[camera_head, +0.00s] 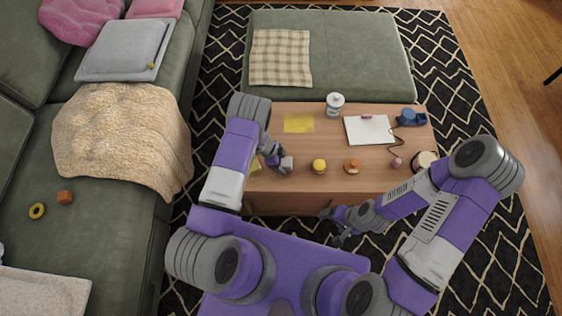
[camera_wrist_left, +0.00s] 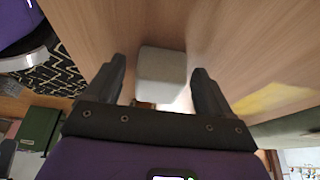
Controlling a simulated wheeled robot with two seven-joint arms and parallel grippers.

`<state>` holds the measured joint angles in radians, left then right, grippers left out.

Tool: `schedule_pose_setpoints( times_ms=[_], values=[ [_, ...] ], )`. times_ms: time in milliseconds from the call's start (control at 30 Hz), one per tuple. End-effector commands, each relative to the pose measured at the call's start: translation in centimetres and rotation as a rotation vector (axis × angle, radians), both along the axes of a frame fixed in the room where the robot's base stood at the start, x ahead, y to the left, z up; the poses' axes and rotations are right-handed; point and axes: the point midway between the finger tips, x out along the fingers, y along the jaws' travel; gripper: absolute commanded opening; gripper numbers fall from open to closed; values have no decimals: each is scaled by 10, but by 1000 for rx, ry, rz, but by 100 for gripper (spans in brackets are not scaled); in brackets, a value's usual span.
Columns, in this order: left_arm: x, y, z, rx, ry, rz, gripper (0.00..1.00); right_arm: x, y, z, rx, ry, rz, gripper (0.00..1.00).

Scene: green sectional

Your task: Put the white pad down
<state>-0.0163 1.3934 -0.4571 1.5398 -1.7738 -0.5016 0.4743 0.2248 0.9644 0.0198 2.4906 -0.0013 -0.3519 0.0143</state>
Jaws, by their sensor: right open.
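My left gripper (camera_head: 280,163) is low over the wooden table's left part, with its fingers apart in the left wrist view (camera_wrist_left: 160,80). A small pale block-shaped thing, which may be the white pad (camera_wrist_left: 162,72), lies between these fingers. It also shows as a whitish piece (camera_head: 287,163) at the gripper's tip in the head view. A gap shows at its left side; I cannot tell whether the fingers grip it or whether it touches the table. My right gripper (camera_head: 340,228) is open and empty in front of the table's front edge.
The table (camera_head: 330,185) holds a yellow sheet (camera_head: 299,123), a white jar (camera_head: 335,104), a clipboard with white paper (camera_head: 369,130), a blue object (camera_head: 408,117), a yellow round thing (camera_head: 319,166) and an orange-brown one (camera_head: 352,166). A green sofa stands left.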

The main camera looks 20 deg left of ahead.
Motion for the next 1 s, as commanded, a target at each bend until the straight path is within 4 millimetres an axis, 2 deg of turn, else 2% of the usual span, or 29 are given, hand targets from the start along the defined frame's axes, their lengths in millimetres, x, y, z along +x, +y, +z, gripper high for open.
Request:
schedule_pose_setpoints(
  times_ms=[267,367,700,833,1000],
  values=[
    [0,0,6,0,0,0,82,0,0,5,0,0,0,82],
    [-1,6,21,1,-2,1,82,0,0,11,0,0,0,82],
    [-9,33,89,1,-1,2,82,0,0,38,0,0,0,82],
    [-11,40,105,0,-1,0,82,0,0,44,0,0,0,82],
    [-14,43,113,-8,2,17,82,0,0,47,0,0,0,82]
  ],
)
